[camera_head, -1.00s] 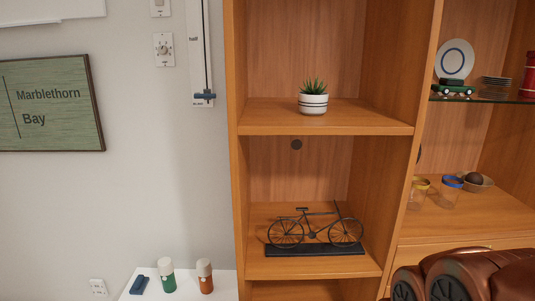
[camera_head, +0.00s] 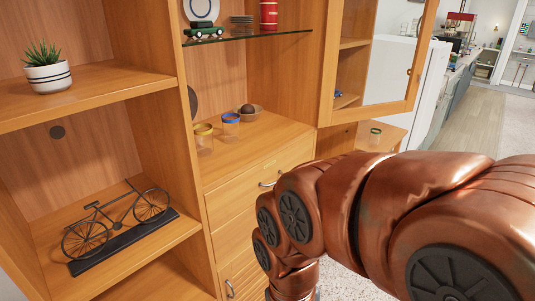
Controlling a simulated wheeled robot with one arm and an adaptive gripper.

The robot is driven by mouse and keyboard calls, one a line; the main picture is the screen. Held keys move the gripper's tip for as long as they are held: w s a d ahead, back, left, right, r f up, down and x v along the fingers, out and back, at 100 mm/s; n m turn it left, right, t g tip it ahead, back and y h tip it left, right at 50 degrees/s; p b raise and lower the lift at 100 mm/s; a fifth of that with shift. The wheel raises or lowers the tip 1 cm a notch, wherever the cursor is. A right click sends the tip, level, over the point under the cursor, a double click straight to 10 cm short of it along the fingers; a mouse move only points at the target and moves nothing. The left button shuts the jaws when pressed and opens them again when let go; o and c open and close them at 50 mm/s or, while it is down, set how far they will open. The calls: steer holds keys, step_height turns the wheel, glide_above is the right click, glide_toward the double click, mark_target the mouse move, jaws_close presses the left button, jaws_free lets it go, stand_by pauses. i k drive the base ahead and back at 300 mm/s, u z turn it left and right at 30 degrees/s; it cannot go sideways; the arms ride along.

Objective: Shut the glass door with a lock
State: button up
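The glass door (camera_head: 372,112) has a wooden frame and stands open at the right side of the wooden cabinet. I see its lower part, and its top is cut off by the picture edge. A small metal fitting, perhaps the lock (camera_head: 409,72), sits on the door's right stile. The open cabinet compartment (camera_head: 270,133) shows left of the door. My copper arm crosses the lower right in front of the drawers, below the door. My gripper is not in view.
Inside the compartment are a glass shelf (camera_head: 250,39) with a green toy car (camera_head: 203,33), yellow-rimmed and blue-rimmed jars (camera_head: 204,140) (camera_head: 230,128) and a bowl (camera_head: 248,115). Left shelves hold a potted plant (camera_head: 47,76) and a bicycle model (camera_head: 115,225). Open floor (camera_head: 480,125) lies right.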

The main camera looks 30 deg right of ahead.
mark_target(325, 117)
steer(key=z, duration=2)
steer(key=k, duration=1.65)
steer(key=z, duration=0.4)
steer(key=i, duration=2.95)
steer(key=u, duration=0.05)
